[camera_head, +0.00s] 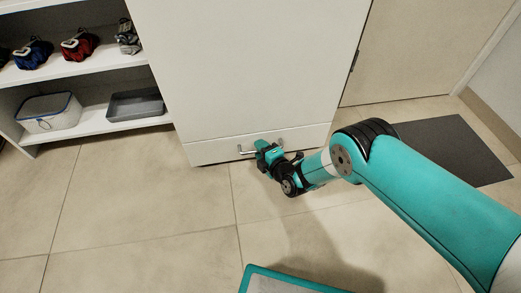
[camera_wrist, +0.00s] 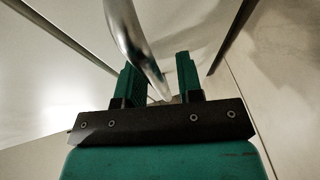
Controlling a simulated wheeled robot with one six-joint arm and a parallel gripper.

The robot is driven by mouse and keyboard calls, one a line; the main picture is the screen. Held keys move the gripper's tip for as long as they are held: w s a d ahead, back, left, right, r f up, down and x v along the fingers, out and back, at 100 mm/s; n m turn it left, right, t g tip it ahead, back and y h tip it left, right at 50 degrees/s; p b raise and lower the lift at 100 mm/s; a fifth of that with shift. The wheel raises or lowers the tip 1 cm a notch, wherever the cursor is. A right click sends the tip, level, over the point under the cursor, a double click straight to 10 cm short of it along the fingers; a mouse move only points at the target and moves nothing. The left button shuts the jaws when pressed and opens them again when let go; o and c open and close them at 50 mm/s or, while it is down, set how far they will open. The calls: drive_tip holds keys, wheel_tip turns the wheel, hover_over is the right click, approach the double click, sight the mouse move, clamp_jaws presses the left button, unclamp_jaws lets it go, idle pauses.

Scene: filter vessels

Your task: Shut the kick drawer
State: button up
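The kick drawer (camera_head: 215,153) is the low white front at the foot of the tall white cabinet (camera_head: 250,65). In the head view it looks about flush with the cabinet; I cannot tell whether a small gap is there. Its metal bar handle (camera_head: 246,152) runs across the front. My gripper (camera_head: 263,147) is at the handle, low over the floor, and hides the handle's middle. In the wrist view the handle (camera_wrist: 133,40) comes down between the two green fingers of my gripper (camera_wrist: 161,78). The fingers stand apart, with a gap visible beside the bar.
An open shelf (camera_head: 95,75) at left holds several small bagged items, a lidded box (camera_head: 50,113) and a grey tray (camera_head: 136,105). A dark mat (camera_head: 455,148) lies at right before a door (camera_head: 425,45).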

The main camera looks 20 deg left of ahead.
drive_tip(key=shift+r, duration=0.15)
drive_tip(key=p+v, duration=1.5)
drive_tip(key=v, duration=0.2)
drive_tip(key=shift+p, duration=0.35)
drive_tip(key=shift+s+d, duration=0.1)
